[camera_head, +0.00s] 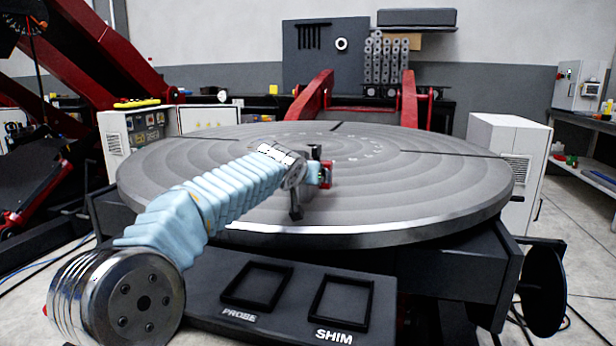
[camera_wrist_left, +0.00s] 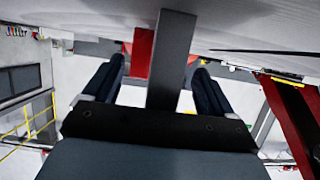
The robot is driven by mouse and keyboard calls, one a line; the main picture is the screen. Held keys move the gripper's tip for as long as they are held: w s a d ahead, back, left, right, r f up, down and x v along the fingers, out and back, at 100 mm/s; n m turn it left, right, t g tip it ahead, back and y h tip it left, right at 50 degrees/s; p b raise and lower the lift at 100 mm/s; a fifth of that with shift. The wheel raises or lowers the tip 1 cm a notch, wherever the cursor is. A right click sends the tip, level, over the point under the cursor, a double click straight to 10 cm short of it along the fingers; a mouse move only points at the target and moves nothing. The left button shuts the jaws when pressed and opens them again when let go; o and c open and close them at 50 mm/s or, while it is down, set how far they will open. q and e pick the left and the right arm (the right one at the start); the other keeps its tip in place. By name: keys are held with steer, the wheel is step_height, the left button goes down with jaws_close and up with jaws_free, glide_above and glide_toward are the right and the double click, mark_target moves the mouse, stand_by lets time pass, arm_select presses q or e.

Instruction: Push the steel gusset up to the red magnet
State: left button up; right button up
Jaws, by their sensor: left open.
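The turntable (camera_head: 440,195) is a large grey disc, and my left arm reaches in over its near part. My left gripper (camera_head: 314,174) is low over the disc, small and partly hidden by its own wrist. In the left wrist view the gripper (camera_wrist_left: 157,88) is open, with one dark finger on each side. A grey upright plate, seemingly the steel gusset (camera_wrist_left: 172,60), stands between the fingers; contact with them cannot be told. The red magnet (camera_wrist_left: 142,52) shows behind and left of it. It is also a small red patch (camera_head: 327,174) just beyond the gripper in the head view.
A dark tray with recesses marked PROBE (camera_head: 257,286) and SHIM (camera_head: 341,303) sits at the near edge, below the disc. The right and far parts of the disc look clear. A white cabinet (camera_head: 505,165) stands at the right, and red arms (camera_head: 409,100) rise behind.

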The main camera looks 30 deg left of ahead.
arm_select(q)
steer(key=shift+r, duration=0.1)
stand_by(0.3)
steer(key=shift+s+d+r+p, duration=0.1)
steer(key=shift+s+r+p, duration=0.2)
steer(key=shift+r, duration=0.4)
steer(key=shift+s+d+r+p, duration=0.1)
steer(key=shift+s+r+p, duration=0.2)
steer(key=shift+r, duration=0.35)
steer(key=shift+s+r, duration=0.2)
steer(key=shift+r, duration=0.35)
steer(key=shift+s+r, duration=0.15)
steer(key=shift+r, duration=0.35)
steer(key=shift+s+d+r, duration=0.1)
steer(key=shift+s+r, duration=0.15)
steer(key=shift+r, duration=0.3)
steer(key=shift+s+d+r, duration=0.1)
steer(key=shift+s+r, duration=0.1)
steer(key=shift+r, duration=0.3)
steer(key=shift+f, duration=0.1)
